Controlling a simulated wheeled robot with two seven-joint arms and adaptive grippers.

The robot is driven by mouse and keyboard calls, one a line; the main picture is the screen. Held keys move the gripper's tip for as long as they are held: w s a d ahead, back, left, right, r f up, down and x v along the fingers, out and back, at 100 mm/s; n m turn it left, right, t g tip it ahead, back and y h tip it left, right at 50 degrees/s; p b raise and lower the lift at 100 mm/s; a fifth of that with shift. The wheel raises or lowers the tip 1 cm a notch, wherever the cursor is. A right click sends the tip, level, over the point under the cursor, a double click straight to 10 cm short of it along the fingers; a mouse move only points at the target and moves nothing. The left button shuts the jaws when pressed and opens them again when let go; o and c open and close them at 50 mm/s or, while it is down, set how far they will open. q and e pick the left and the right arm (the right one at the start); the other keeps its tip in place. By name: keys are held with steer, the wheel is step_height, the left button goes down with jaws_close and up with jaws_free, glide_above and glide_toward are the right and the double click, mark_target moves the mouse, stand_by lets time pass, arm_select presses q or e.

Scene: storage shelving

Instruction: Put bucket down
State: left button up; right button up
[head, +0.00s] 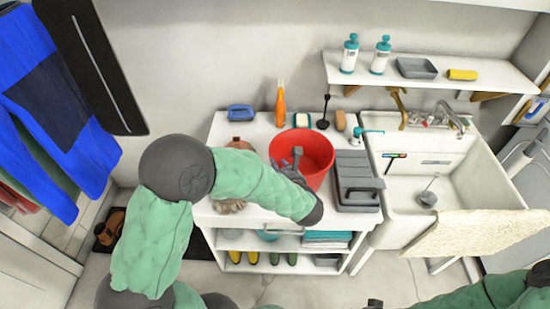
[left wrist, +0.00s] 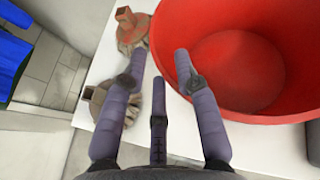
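The red bucket (head: 318,150) stands upright on the white counter (head: 246,128), open side up and seemingly empty. In the left wrist view the bucket (left wrist: 245,70) fills the upper right. My left gripper (head: 292,165) is at the bucket's near left rim. In the left wrist view its purple-grey fingers (left wrist: 159,56) are spread with a clear gap. The right finger overlaps the rim and the left one is outside it; whether they touch the bucket is unclear. My right arm (head: 490,292) shows at the lower right; its gripper is mostly cut off by the frame.
Brown sponge-like brushes (left wrist: 130,28) lie left of the bucket. A white sink (head: 405,195) is further right, below a wall shelf (head: 450,86).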

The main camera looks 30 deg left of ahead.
arm_select(q)
steer(key=p+v, duration=0.2)
steer(key=v, duration=0.5)
steer(key=s+d+f+n+g+h, duration=0.1)
steer(key=s+f+n+g+h, duration=0.1)
steer(key=s+f+g, duration=0.45)
steer(key=s+d+f+n+g+h, duration=0.1)
steer(key=s+d+f+n+h, duration=0.15)
steer(key=f, duration=0.65)
steer(key=s+d+f+n+g+h, duration=0.4)
steer(key=s+d+f+n+h, duration=0.2)
steer(key=s+d+f, duration=0.15)
steer(key=s+d+f+n+h, duration=0.1)
steer(key=d+f+n+h, duration=0.25)
steer(key=d+n, duration=0.35)
steer(key=w+a+f+n+t, duration=0.1)
steer(key=w+f+n+t, duration=0.2)
steer(key=n, duration=0.6)
step_height(320, 180, down, 2)
steer(key=shift+w+a+f+h, duration=0.15)
steer(key=shift+w+a+h, duration=0.1)
steer(key=shift+a+h, duration=0.1)
